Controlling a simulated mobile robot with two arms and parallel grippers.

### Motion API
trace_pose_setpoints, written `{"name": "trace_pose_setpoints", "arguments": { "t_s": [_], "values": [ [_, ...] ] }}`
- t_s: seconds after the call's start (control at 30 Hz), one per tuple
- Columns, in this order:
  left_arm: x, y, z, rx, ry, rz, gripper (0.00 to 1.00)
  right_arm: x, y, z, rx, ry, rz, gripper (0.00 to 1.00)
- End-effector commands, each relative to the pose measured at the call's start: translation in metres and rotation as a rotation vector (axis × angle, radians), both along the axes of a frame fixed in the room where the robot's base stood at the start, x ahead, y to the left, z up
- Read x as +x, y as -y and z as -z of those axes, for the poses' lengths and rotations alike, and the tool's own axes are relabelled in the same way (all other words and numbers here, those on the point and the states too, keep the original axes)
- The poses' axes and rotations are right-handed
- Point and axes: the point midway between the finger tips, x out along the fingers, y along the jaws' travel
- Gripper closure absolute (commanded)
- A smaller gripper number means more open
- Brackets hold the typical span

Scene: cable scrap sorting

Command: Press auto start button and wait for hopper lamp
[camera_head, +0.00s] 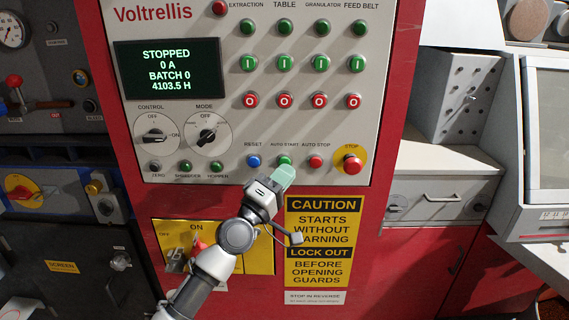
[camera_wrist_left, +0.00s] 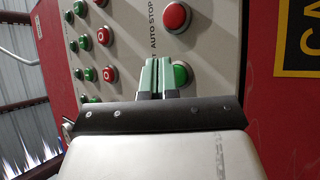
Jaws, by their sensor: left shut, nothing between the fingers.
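The green auto start button (camera_head: 285,160) is on the lower row of the light grey panel. My left gripper (camera_head: 286,172) is shut and empty, its green fingertips just below and partly over that button. In the left wrist view, the shut fingertips (camera_wrist_left: 157,64) are close beside a green button (camera_wrist_left: 181,74); I cannot tell if they touch it. The hopper lamp (camera_head: 214,167) is a small dark green dome at the lower left of the panel, and it does not look brightly lit. The display (camera_head: 167,68) reads STOPPED, 0 A, BATCH 0. My right gripper is not in view.
The blue reset button (camera_head: 254,161) is to the left. A yellow caution sign (camera_head: 322,221) is below the panel.

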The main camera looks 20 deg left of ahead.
Motion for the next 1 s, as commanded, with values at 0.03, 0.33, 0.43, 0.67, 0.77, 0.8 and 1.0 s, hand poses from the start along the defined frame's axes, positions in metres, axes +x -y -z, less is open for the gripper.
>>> {"name": "trace_pose_setpoints", "arguments": {
  "t_s": [0.03,0.33,0.43,0.67,0.77,0.8,1.0],
  "values": [
    [0.0,0.0001,0.0,0.0,0.0,0.0,1.0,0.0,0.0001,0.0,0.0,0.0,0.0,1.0],
    [0.0,0.0,0.0,0.0,0.0,0.0,1.0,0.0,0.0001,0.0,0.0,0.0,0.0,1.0],
    [0.0,0.0,0.0,0.0,0.0,0.0,1.0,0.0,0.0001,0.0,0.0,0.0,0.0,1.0],
    [0.0,0.0,0.0,0.0,0.0,0.0,1.0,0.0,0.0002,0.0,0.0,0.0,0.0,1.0],
    [0.0,0.0,0.0,0.0,0.0,0.0,1.0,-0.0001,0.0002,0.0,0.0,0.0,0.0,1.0],
    [0.0001,0.0,0.0,0.0,0.0,0.0,1.0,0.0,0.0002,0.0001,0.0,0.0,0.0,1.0],
    [0.0044,-0.0012,0.0007,0.0,0.001,0.0,1.0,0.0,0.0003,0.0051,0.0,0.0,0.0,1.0]
  ]
}}
